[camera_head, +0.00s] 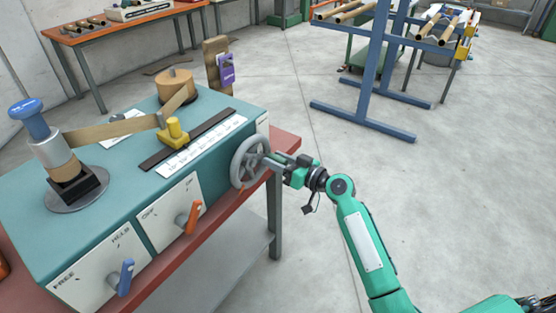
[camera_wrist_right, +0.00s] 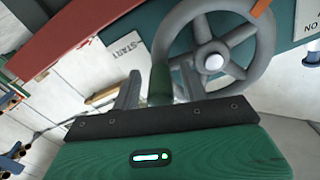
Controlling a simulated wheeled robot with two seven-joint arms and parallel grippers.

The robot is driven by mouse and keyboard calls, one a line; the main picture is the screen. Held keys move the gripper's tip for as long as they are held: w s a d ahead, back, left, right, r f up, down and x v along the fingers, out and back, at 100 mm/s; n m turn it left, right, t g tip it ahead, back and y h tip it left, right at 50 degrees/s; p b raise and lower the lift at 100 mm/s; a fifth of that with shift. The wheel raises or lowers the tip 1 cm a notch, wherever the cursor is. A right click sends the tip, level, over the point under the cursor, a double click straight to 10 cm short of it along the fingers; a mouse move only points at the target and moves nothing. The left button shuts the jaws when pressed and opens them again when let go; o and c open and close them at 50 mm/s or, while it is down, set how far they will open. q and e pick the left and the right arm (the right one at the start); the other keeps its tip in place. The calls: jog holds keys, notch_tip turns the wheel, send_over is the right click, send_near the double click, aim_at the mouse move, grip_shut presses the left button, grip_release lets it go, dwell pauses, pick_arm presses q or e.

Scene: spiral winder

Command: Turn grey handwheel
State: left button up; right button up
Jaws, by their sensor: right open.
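The grey handwheel (camera_head: 237,168) is on the right end of the teal winder. Its spokes, pale hub and rim (camera_wrist_right: 264,45) fill the upper right of the right wrist view. My right gripper (camera_head: 271,160) is at the right side of the wheel, its fingers pointing at it. In the right wrist view the gripper (camera_wrist_right: 160,88) is open, with a short dark green cylinder (camera_wrist_right: 160,80) between its fingers. The cylinder appears to be the wheel's handle; contact with the fingers cannot be told. My left gripper is not in view.
The winder (camera_head: 110,210) stands on a red-topped table (camera_head: 285,143). An orange lever (camera_head: 188,218) and a blue lever (camera_head: 124,278) stick out from its front. A blue rack (camera_head: 375,70) stands farther back. The floor right of my arm is clear.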

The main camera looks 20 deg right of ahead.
jog(key=shift+c, duration=0.2)
grip_shut()
jog(key=shift+f, duration=0.15)
